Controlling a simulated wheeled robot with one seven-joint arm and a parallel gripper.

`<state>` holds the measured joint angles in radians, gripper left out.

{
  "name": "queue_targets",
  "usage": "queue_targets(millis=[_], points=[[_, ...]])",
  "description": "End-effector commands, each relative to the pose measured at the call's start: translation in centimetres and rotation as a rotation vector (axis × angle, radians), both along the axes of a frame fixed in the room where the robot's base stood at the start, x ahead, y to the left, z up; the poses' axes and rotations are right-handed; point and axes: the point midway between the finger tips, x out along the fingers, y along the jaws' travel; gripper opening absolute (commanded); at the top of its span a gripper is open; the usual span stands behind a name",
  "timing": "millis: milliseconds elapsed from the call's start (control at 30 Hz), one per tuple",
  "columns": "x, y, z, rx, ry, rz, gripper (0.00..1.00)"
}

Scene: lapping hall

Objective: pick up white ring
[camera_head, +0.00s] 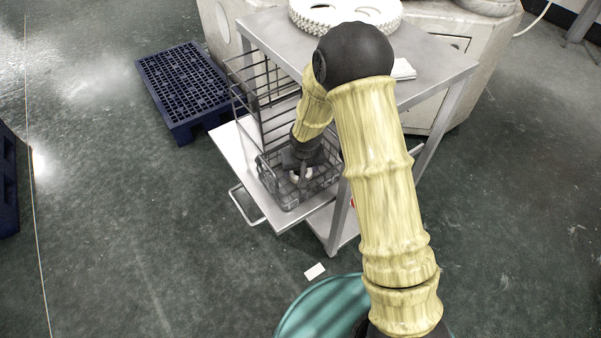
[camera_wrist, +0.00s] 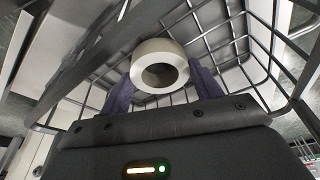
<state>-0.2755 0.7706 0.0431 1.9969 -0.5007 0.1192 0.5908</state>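The white ring (camera_wrist: 160,68) is a thick, short ring with a round hole. In the wrist view it sits between the two dark purple fingers of my gripper (camera_wrist: 165,85), with no clear gap on either side. My gripper appears shut on it. In the head view my gripper (camera_head: 301,170) reaches down into a wire basket (camera_head: 322,190), and a small part of the white ring (camera_head: 295,176) shows at the fingertips. The arm and the basket wires hide much of the ring there. Whether the ring touches the basket floor cannot be told.
The basket stands on the lower shelf (camera_head: 232,150) of a metal cart, with a tall wire side close to my arm. The cart's top (camera_head: 440,65) overhangs at the right and bears a large white toothed disc (camera_head: 305,22). A blue pallet (camera_head: 185,85) lies left.

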Motion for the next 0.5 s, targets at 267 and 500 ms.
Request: queue_targets(millis=[267, 500], points=[[0.03, 0.01, 0.04, 0.0, -0.001, 0.0, 0.33], [0.05, 0.01, 0.82, 0.001, -0.002, -0.001, 0.33]])
